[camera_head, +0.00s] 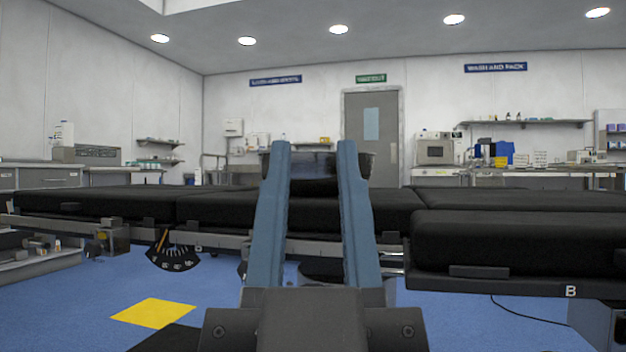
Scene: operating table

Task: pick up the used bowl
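A dark bowl (315,166) stands on the black padded operating table (225,206), near the middle of the view. My gripper (315,146) points forward at it, with its two blue fingers apart and a clear gap between them. The bowl shows through this gap, and its rim extends past both fingers on the left and right. The fingers hide parts of its sides. It appears to be beyond the fingers; I cannot tell how far or whether they touch it. Whether the bowl is used cannot be seen.
A nearer black pad (520,240) marked B juts out at the right. A metal rail and a dial (173,250) run along the table's front edge. Blue floor with a yellow square (153,312) is open at the lower left. Benches and a grey door (373,125) stand behind.

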